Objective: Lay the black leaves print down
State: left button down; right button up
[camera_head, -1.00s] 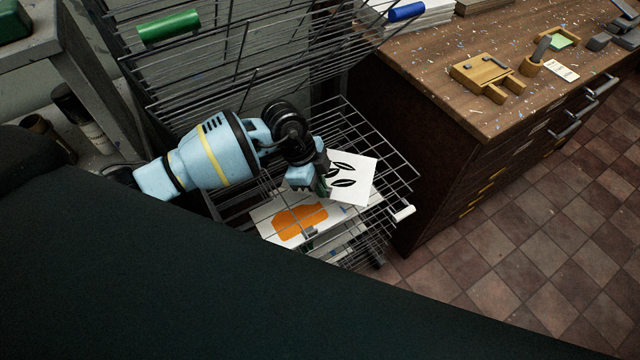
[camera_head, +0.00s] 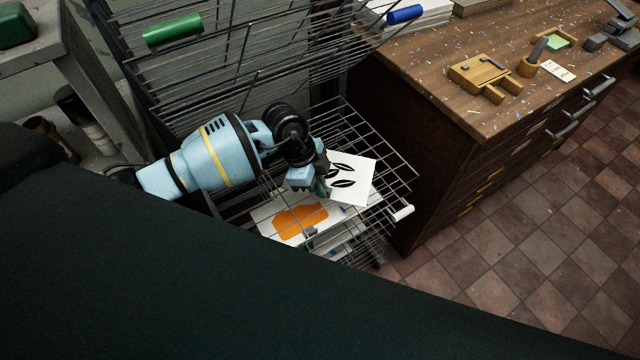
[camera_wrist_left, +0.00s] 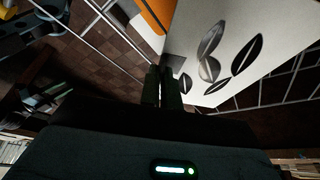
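The black leaves print (camera_head: 362,190) is a white sheet with black leaf shapes. It is over the wire tray with the white handle (camera_head: 403,213). My left gripper (camera_head: 321,186) is at the sheet's left edge. In the left wrist view, the gripper's dark fingers (camera_wrist_left: 161,84) are close together at a corner of the print (camera_wrist_left: 232,28) and look shut on it. Whether the sheet touches the wires cannot be told. My right gripper is not in view.
A print with an orange shape (camera_head: 298,218) lies lower in the rack. Wire trays with a green handle (camera_head: 172,30) and a blue handle (camera_head: 405,14) are raised behind my arm. A wooden cabinet (camera_head: 470,110) with small items on top stands right of the rack.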

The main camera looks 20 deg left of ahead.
pick_arm(q)
jog(key=shift+f, duration=0.3)
jog(key=c, duration=1.6)
grip_release()
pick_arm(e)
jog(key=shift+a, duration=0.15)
pick_arm(q)
jog(key=shift+r, duration=0.1)
